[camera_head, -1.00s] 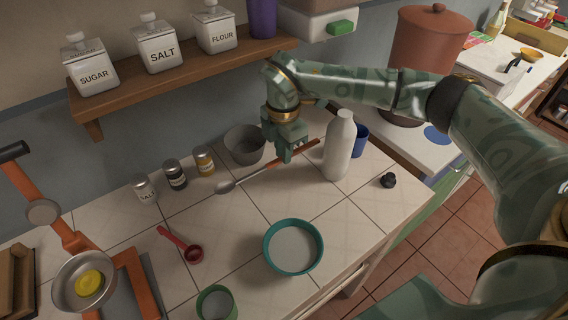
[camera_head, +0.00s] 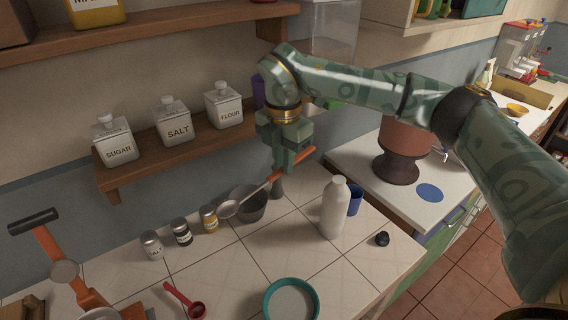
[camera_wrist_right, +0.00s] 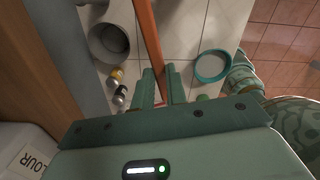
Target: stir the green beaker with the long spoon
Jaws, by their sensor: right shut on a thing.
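The long spoon (camera_head: 257,190) has an orange-brown handle and a metal bowl end. My right gripper (camera_head: 281,167) is shut on its handle and holds it raised above the counter, tilted with the bowl end down to the left, in front of the grey pot in the head view. In the right wrist view the handle (camera_wrist_right: 148,35) runs up from between the fingers of my right gripper (camera_wrist_right: 161,82).
The grey pot (camera_head: 252,206), several seasoning jars (camera_head: 182,232), a white bottle (camera_head: 333,208) and a blue cup (camera_head: 355,199) stand around the spoon. A teal bowl (camera_head: 268,303) and red scoop (camera_head: 184,299) lie nearer. The shelf (camera_head: 140,170) with canisters overhangs at left.

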